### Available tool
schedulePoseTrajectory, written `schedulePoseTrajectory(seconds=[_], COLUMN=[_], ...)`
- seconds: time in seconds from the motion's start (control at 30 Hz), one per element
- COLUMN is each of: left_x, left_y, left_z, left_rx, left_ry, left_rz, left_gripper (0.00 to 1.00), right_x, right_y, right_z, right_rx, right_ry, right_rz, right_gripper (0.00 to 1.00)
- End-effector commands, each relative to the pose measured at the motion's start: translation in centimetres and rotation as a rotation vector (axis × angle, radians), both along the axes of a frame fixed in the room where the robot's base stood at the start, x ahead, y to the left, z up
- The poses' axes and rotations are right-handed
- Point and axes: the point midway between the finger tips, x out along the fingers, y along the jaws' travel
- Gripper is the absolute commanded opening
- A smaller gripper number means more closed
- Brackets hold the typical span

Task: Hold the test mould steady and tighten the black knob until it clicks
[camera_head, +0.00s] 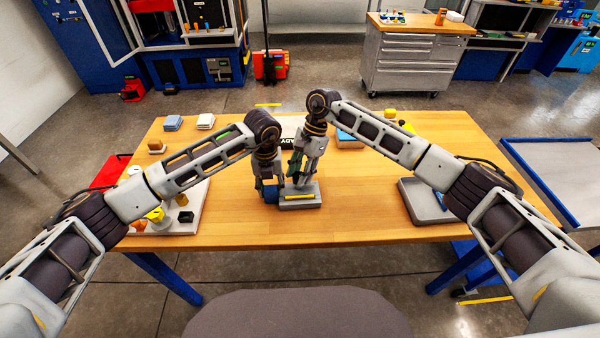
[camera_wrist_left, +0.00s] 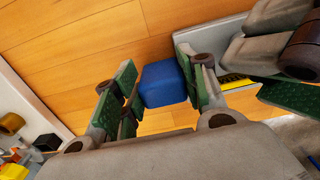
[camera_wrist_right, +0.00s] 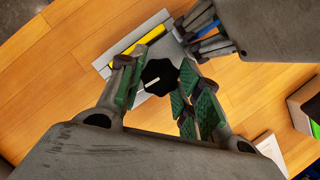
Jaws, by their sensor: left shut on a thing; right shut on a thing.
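The test mould is a grey block (camera_head: 301,205) with a yellow strip along its front, flat on the wooden table in front of me. A blue block (camera_wrist_left: 165,84) is at its left end; I cannot tell whether the two are joined. My left gripper (camera_head: 268,190) is shut on the blue block, seen between its green pads in the left wrist view. The black knob (camera_wrist_right: 160,76), lobed with a white mark, is on the mould. My right gripper (camera_head: 300,179) is shut on the knob from above. The arms hide the knob in the head view.
A pale board (camera_head: 188,219) with several small parts is at the table's left. A grey tray (camera_head: 424,202) is at the right. Small blocks, a sign and a box stand along the back. The two grippers are very close together. Bare table lies on both sides of the mould.

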Motion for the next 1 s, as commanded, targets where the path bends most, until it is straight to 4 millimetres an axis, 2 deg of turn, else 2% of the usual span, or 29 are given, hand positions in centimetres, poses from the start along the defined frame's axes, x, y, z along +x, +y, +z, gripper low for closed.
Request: schedulePoseTrajectory(seconds=[0.37,1.0], left_x=[0.00,-0.02], left_y=[-0.03,-0.03], left_z=[0.03,0.03], left_rx=[-0.001,-0.001], left_ry=[0.000,0.000], left_rz=[0.000,-0.001], left_gripper=[0.04,0.04], right_x=[-0.03,-0.28], right_y=[-0.08,-0.12], right_z=[0.03,0.06], right_rx=[0.000,0.000], right_ry=[-0.002,-0.002], right_rz=[-0.124,-0.544], right_gripper=[0.10,0.10])
